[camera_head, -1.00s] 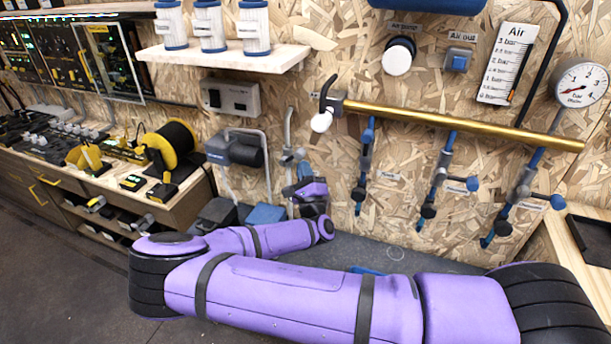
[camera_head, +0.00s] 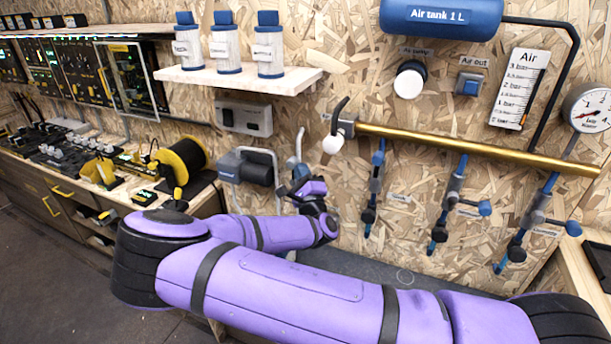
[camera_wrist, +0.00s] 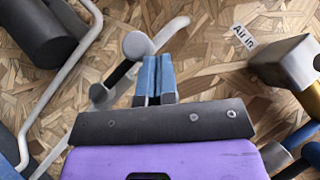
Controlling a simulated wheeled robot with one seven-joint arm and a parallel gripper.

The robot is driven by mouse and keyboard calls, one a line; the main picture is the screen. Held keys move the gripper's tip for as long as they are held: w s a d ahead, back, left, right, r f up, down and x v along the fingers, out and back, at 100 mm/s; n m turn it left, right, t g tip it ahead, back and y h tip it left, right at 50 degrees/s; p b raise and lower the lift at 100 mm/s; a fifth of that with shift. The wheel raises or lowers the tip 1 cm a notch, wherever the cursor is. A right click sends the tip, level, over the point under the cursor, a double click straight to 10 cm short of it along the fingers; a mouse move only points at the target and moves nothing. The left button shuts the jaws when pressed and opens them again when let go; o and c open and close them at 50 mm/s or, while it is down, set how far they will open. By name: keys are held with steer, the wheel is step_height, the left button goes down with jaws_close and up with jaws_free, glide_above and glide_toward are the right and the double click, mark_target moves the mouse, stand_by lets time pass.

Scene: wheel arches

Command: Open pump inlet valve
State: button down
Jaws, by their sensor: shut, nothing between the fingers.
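The pump (camera_head: 246,166) is a dark cylinder with a grey end and looped grey pipes, mounted on the chipboard wall. It also shows at the upper left of the wrist view (camera_wrist: 45,35). To its right a grey pipe carries a valve-like fitting with a round grey knob (camera_wrist: 137,45). That pipe shows in the head view (camera_head: 299,146), its lower part hidden by my wrist. My gripper is shut and empty, its blue fingertips (camera_wrist: 157,64) just below and right of the knob in the wrist view. I cannot tell whether they touch it.
A brass pipe (camera_head: 460,146) with a white knob (camera_head: 333,144) and hanging blue-handled fittings lies to the right. A shelf (camera_head: 290,84) with filter jars is above. A cable reel (camera_head: 184,160) stands on the left bench. An "Air in" label (camera_wrist: 243,35) is on the wall.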

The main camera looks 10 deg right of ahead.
steer(key=shift+w+a+r, duration=0.15)
steer(key=shift+a, duration=0.1)
stand_by(0.5)
